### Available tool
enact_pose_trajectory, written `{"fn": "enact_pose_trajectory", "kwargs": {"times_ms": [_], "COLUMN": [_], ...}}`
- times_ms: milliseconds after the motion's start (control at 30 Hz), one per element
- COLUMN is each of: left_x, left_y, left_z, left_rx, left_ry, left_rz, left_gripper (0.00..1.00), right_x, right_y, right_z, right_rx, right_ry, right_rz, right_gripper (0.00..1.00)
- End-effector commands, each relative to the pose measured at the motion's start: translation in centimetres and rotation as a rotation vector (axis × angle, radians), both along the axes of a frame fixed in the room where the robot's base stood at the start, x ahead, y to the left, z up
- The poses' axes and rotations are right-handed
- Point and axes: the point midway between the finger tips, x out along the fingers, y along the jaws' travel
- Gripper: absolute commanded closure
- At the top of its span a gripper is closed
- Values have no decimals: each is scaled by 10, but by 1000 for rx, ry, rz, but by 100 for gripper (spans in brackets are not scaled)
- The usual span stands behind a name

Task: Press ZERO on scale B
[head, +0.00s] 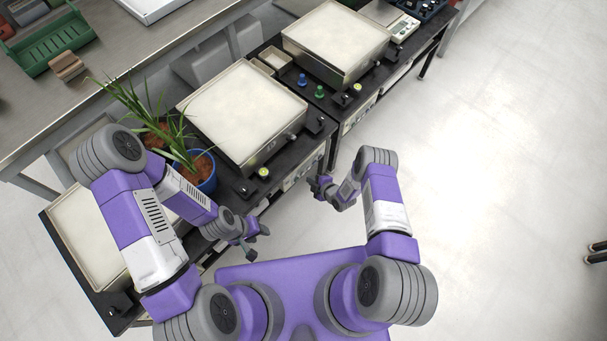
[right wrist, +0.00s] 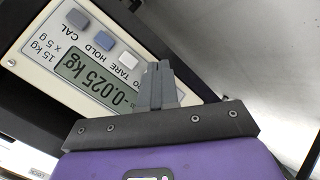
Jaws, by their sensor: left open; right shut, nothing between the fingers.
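In the right wrist view a scale's front panel (right wrist: 28,62) shows upside down, with a display (right wrist: 92,77) reading -0.025 kg. CAL, HOLD and TARE labels show beside a grey button (right wrist: 77,18), a blue button (right wrist: 104,43) and a white button (right wrist: 129,60). My right gripper (right wrist: 158,72) is shut and empty in front of the panel, covering the part past TARE. A ZERO button and contact cannot be made out. In the head view this gripper (head: 318,184) is by the front of the middle scale (head: 248,108). My left gripper (head: 256,243) is open and empty. No letter B is readable.
A blue pot (head: 208,184) with a leafy plant stands left of the middle scale, near my left arm. Blue and green knobbed weights (head: 319,92) sit between scales.

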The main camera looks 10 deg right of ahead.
Motion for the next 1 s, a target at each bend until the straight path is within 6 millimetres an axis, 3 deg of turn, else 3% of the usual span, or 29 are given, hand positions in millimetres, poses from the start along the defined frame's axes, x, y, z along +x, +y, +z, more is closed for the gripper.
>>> {"fn": "enact_pose_trajectory", "kwargs": {"times_ms": [1000], "left_x": [0], "left_y": [0], "left_z": [-6], "left_rx": [0], "left_ry": [0], "left_rz": [0], "left_gripper": [57], "right_x": [7], "right_y": [5], "right_z": [-1], "right_rx": [0], "right_ry": [1], "right_rz": [0], "right_gripper": [100]}}
